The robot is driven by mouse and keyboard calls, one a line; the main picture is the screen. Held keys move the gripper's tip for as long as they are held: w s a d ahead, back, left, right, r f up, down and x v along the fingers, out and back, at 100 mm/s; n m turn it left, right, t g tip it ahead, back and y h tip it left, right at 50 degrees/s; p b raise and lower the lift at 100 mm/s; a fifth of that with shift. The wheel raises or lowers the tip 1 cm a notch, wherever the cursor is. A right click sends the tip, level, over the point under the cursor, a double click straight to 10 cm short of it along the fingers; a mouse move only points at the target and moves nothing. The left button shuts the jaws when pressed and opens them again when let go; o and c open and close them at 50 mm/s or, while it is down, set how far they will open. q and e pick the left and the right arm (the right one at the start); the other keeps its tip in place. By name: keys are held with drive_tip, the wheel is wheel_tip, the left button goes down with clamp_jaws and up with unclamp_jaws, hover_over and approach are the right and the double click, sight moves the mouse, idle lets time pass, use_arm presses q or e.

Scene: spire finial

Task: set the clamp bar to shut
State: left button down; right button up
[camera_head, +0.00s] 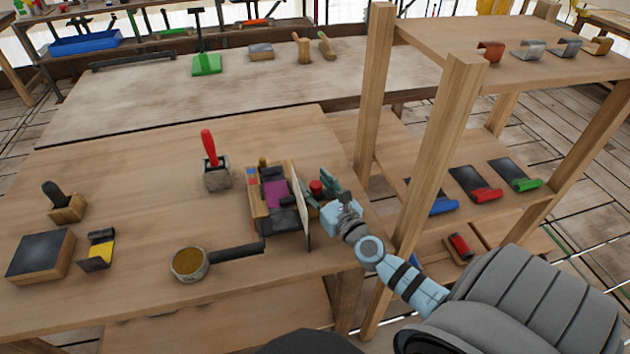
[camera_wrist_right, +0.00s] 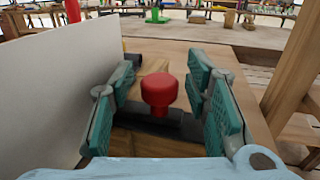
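A wooden fixture (camera_head: 255,208) with a purple inner face stands on the workbench in the head view, with an upright pale panel (camera_head: 300,205) along its right side. Beyond the panel is a red knob (camera_head: 316,187). In the right wrist view the red knob (camera_wrist_right: 159,92) stands upright on a dark bar (camera_wrist_right: 190,124), which looks like the clamp bar; whether it is shut I cannot tell. My right gripper (camera_head: 321,186) is open, its teal finger pads on either side of the knob with gaps. My left gripper is not in view.
The pale panel (camera_wrist_right: 60,85) rises close to the left finger. A pan (camera_head: 188,264) and a red-handled tool (camera_head: 209,148) are left of the fixture. The bench between them is mostly clear.

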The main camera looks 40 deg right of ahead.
drive_tip(key=s+a, duration=0.2)
drive_tip(key=s, duration=0.9)
drive_tip(key=shift+s, duration=0.4)
